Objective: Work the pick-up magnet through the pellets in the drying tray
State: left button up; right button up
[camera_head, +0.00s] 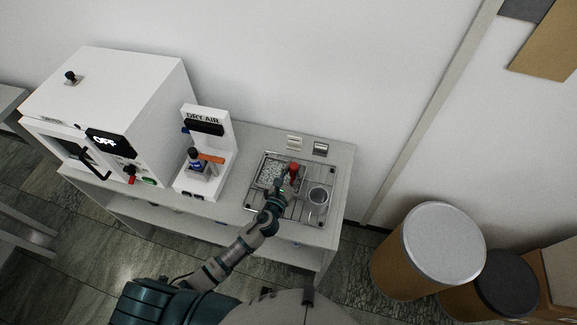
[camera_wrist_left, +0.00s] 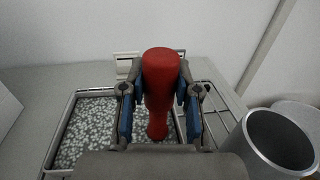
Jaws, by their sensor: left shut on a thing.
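The drying tray (camera_head: 266,176) sits on the left part of a wire rack on the bench and holds many pale pellets; its pellets (camera_wrist_left: 90,130) fill the left of the left wrist view. The pick-up magnet shows as a red handle (camera_wrist_left: 160,85), upright between the fingers; its red top (camera_head: 294,168) also shows in the head view. My left gripper (camera_wrist_left: 160,105) is shut on the red handle, at the tray's right side. The magnet's lower end is hidden, so I cannot tell whether it touches the pellets. My right gripper is not in view.
A metal cup (camera_head: 318,197) stands on the wire rack (camera_head: 290,211) right of the tray. A white "DRY AIR" stand (camera_head: 208,135) and a white oven (camera_head: 110,115) reading OFF stand to the left. Drums (camera_head: 425,250) stand on the floor at right.

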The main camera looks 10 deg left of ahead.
pick_arm(q)
jog(key=shift+a, duration=0.15)
jog(key=a, duration=1.1)
jog(key=shift+w, duration=0.4)
jog(key=shift+d, duration=0.15)
jog(key=w+d+p, duration=0.1)
jog(key=w+d, duration=0.2)
jog(key=d, duration=0.8)
jog(key=shift+w+d, duration=0.15)
jog(key=shift+d, duration=0.1)
jog(key=shift+a, duration=0.15)
